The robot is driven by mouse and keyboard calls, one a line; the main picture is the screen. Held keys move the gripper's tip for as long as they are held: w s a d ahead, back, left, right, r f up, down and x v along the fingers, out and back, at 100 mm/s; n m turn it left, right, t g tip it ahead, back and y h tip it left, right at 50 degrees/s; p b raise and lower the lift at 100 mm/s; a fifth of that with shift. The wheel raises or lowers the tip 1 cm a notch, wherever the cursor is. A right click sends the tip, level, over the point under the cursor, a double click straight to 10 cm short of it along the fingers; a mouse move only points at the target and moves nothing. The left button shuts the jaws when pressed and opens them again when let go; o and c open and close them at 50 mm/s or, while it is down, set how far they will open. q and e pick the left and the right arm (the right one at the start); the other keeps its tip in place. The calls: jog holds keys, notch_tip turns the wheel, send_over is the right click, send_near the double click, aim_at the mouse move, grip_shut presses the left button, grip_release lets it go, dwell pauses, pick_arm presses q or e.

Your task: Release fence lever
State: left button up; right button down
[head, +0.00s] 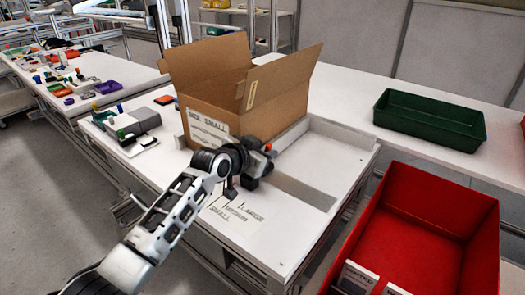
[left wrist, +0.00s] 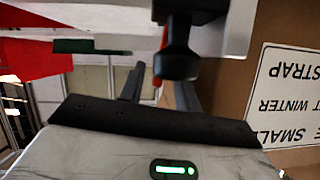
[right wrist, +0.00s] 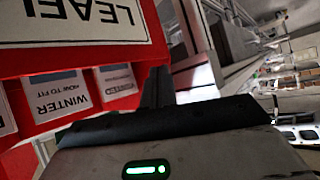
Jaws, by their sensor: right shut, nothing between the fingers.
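My left gripper (head: 262,168) is low over the white table, in front of the cardboard box. In the left wrist view its two fingers (left wrist: 158,88) stand apart. A black, knob-ended part (left wrist: 177,62), which looks like the fence lever, hangs close by and overlaps one finger; I cannot tell whether it lies between them. A small orange spot (head: 267,147) shows beside the gripper in the head view. The gripper hides most of the lever there. My right gripper (right wrist: 157,88) is shut and empty beside the red bin in the right wrist view; it is outside the head view.
The open cardboard box (head: 215,105) stands on the white table (head: 290,240) behind my left gripper. A red bin (head: 420,225) with leaflet slots is at the right front, and a green tray (head: 430,120) is on the back bench. A grey device (head: 133,122) sits left of the box.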

pick_arm(q)
jog(key=p+v, duration=0.1)
jog(key=v, duration=1.5)
jog(key=s+a+f+n+g+y, duration=0.3)
jog(key=s+a+f+g+y, duration=0.1)
jog(key=s+f, duration=0.95)
jog(key=s+a+f+n+g+y, duration=0.2)
jog(key=s+a, duration=0.1)
jog(key=s, duration=0.5)
jog(key=s+a+f+n+g+y, duration=0.15)
jog(key=s+a, duration=0.25)
jog(key=s, duration=0.4)
jog(key=w+d+f+t+h, duration=0.3)
jog(key=w+d+f+t, duration=0.1)
jog(key=w+d+t, duration=0.2)
jog(key=shift+w+d+f+h, duration=0.3)
jog(key=shift+d+h, duration=0.05)
jog(key=shift+d, duration=0.1)
